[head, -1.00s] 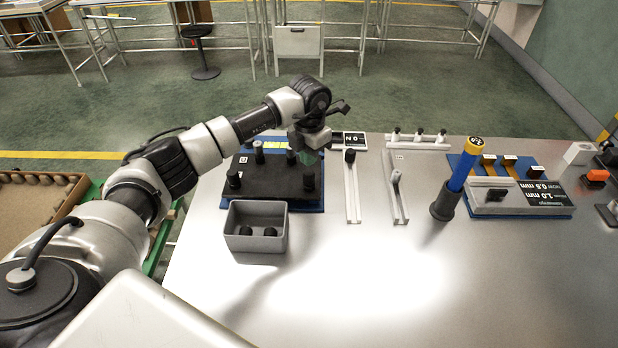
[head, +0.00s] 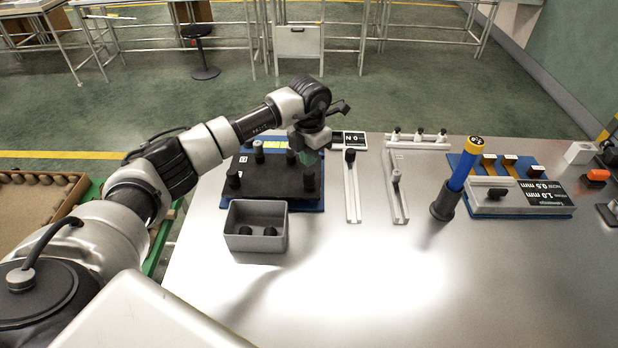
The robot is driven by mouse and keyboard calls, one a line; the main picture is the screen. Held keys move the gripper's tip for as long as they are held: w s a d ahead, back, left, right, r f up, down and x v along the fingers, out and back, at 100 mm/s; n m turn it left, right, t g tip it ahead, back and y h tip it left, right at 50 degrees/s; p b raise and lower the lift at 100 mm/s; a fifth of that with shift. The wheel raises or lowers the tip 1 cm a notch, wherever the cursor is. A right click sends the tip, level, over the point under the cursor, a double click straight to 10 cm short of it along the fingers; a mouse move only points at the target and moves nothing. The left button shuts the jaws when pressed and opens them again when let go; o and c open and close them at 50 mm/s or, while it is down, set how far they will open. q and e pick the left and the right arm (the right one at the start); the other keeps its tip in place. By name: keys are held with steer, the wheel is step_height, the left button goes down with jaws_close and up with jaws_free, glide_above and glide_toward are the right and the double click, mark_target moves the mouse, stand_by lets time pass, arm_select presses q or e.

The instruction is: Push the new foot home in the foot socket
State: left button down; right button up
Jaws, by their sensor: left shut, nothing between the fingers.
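A black plate (head: 270,187) on a blue base lies at the back left of the table. My left gripper (head: 309,158) points down over the plate's back right corner and is shut with nothing held. Its fingertips are small and dark here, and the arm hides what lies right under them. I cannot tell whether they touch a foot or its socket, nor which foot is the new one. My right gripper is not in view.
A grey bin (head: 257,246) with two dark feet stands in front of the plate. To the right are two pale rails (head: 353,196), a blue-and-yellow tool (head: 459,178) in a dark holder and a gauge block (head: 520,197). The front of the table is clear.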

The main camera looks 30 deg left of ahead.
mark_target(309, 172)
arm_select(q)
steer(key=shift+f+b, duration=1.3)
steer(key=shift+f, duration=0.7)
steer(key=shift+r+p, duration=0.7)
steer(key=shift+r, duration=0.25)
steer(key=shift+r+p, duration=1.35)
steer(key=shift+r, duration=0.8)
steer(key=shift+r, duration=0.1)
